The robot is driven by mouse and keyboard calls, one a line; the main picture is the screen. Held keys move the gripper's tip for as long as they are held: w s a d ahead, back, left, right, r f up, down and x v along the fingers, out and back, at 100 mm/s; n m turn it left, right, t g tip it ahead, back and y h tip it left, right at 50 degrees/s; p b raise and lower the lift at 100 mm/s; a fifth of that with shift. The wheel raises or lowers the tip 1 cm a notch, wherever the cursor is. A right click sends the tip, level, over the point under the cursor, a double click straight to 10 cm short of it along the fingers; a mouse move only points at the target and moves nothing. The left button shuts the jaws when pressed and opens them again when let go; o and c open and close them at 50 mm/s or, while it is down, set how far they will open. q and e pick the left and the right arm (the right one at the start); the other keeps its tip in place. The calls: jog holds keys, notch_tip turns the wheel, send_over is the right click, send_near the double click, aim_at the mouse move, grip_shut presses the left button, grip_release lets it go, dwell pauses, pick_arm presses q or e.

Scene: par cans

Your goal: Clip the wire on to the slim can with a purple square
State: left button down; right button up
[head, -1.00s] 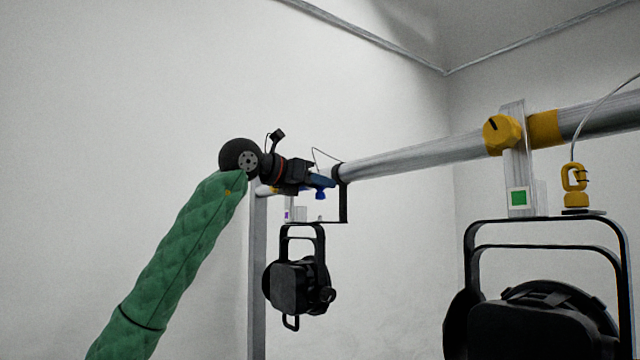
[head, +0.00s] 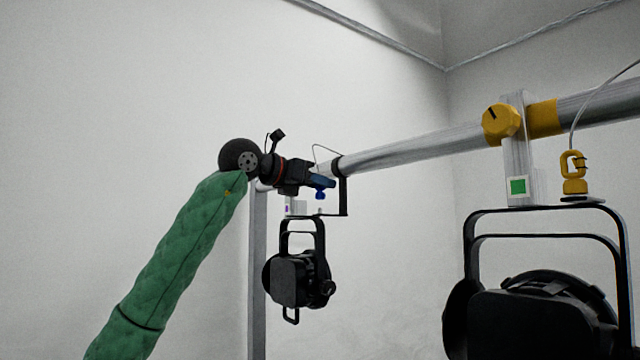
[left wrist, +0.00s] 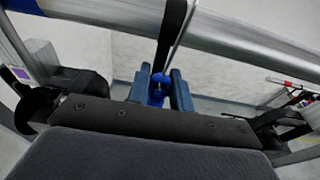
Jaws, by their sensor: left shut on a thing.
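The slim black can (head: 297,280) hangs below the bar; its purple square (head: 287,210) is on the pale clamp post above it. The purple square also shows at the left edge of the left wrist view (left wrist: 21,73). My left gripper (head: 322,182) is above the can's top bracket, beside the bar's end. Its blue fingers (left wrist: 161,92) are shut on a blue clip (left wrist: 157,88), also seen below the fingers in the head view (head: 320,195). The thin wire (head: 328,146) arches above the gripper near the bar's end. My right gripper is out of view.
A larger black can (head: 545,320) hangs at the right, with a green square (head: 518,187) on its post and a yellow knob (head: 500,124). The silver bar (head: 430,150) runs beside my gripper. The left side is plain wall.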

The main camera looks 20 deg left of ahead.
pick_arm(q)
jog(key=shift+f, duration=0.15)
dwell(0.4)
jog(key=shift+w+a+f+p, duration=0.1)
jog(key=shift+w+a+p, duration=0.35)
jog(key=shift+w+a, duration=0.95)
jog(key=shift+w+a+f+p, duration=0.1)
jog(key=shift+w+a+p, duration=0.4)
jog(key=shift+w+a, duration=0.9)
jog(key=shift+w+a+p, duration=0.45)
jog(key=shift+w+a, duration=0.4)
jog(key=shift+a, duration=1.1)
jog(key=shift+f+b, duration=0.65)
jog(key=shift+f, duration=0.6)
dwell(0.8)
dwell(0.3)
jog(key=c, duration=1.2)
grip_release()
